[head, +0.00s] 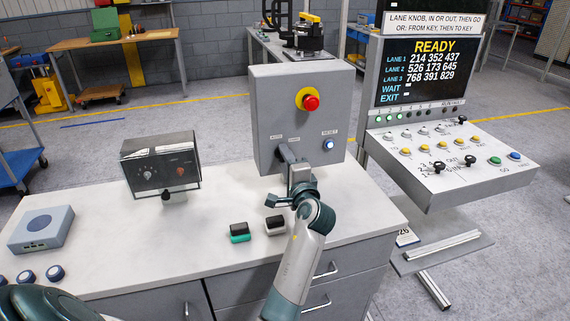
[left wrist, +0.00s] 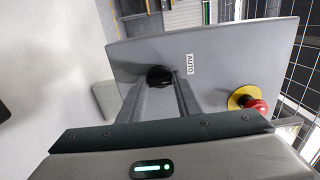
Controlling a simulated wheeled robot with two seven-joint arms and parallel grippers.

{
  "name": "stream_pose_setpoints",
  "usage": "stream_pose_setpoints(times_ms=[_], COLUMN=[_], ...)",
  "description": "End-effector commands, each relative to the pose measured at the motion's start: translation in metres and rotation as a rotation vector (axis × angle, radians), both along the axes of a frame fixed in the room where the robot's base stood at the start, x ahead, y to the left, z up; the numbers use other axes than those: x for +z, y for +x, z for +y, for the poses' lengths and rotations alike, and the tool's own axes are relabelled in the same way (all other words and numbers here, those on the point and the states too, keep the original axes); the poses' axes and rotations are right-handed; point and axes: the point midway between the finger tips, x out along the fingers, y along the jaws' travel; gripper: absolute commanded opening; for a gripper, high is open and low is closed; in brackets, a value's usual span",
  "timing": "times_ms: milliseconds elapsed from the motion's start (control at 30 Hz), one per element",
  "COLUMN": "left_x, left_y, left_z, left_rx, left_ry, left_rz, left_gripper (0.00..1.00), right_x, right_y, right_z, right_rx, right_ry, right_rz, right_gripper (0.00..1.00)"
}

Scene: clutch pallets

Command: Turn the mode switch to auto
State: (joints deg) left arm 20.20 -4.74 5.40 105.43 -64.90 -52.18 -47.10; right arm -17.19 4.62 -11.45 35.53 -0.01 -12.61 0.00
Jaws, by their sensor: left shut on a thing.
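The mode switch is a black knob (left wrist: 158,76) on the face of the grey control box (head: 262,95), seen in the left wrist view. An AUTO label (left wrist: 190,65) is on the panel beside it. Which way the knob points I cannot tell. My right gripper is not in view.
A red emergency button (head: 311,102) on yellow and a lit reset button (head: 328,144) are on the same box. A dark-fronted box (head: 160,176) stands to the left on the white bench (head: 140,245). A console (head: 450,165) stands right. Two small rocker-like blocks (head: 239,232) lie in front.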

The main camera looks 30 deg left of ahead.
Motion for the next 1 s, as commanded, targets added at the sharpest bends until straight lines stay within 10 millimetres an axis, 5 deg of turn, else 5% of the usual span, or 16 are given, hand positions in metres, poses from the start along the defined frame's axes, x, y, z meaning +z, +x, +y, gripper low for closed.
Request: stream_pose_setpoints(times_ms=[500, 533, 567, 1000], left_x=[-0.0014, -0.0015, -0.0014, -0.0004], left_y=[-0.0006, -0.0006, -0.0005, 0.0002], left_z=[0.0005, 0.0005, 0.0005, 0.0007], left_rx=[0.002, 0.002, 0.002, 0.000], left_ry=[-0.020, -0.020, -0.020, -0.018], left_rz=[-0.019, -0.019, -0.019, -0.019], left_gripper=[0.09, 0.38, 0.45, 0.47], right_x=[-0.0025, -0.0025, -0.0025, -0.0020], right_y=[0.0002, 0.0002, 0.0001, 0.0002], right_z=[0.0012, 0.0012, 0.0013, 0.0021], right_rx=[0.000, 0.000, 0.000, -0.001], right_ry=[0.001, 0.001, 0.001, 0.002], right_rz=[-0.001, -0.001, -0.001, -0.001], right_gripper=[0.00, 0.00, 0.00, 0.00])
